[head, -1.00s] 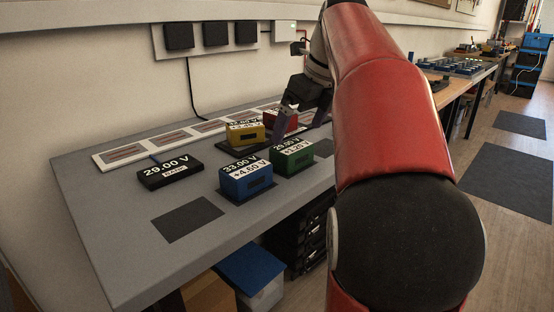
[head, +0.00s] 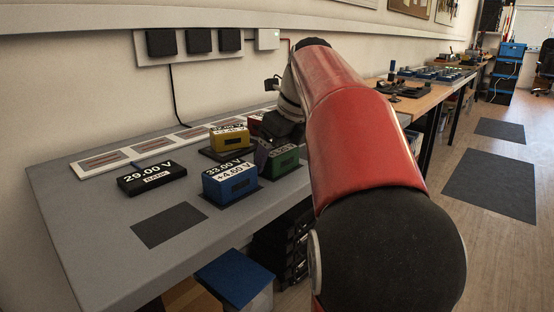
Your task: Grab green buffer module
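The green buffer module (head: 284,163) sits on the grey bench right of the blue module (head: 231,182). My gripper (head: 268,148) is low at the green module, and a finger covers its left side and part of its label. I cannot tell whether the fingers touch it or how far apart they are. The yellow module (head: 229,138) stands behind the blue one. A red module (head: 255,121) is mostly hidden behind my gripper.
A black 29.00 V display (head: 152,178) lies left of the modules. An empty dark pad (head: 169,225) is at the bench's front. White framed panels (head: 152,146) line the back. My arm blocks the bench's right end.

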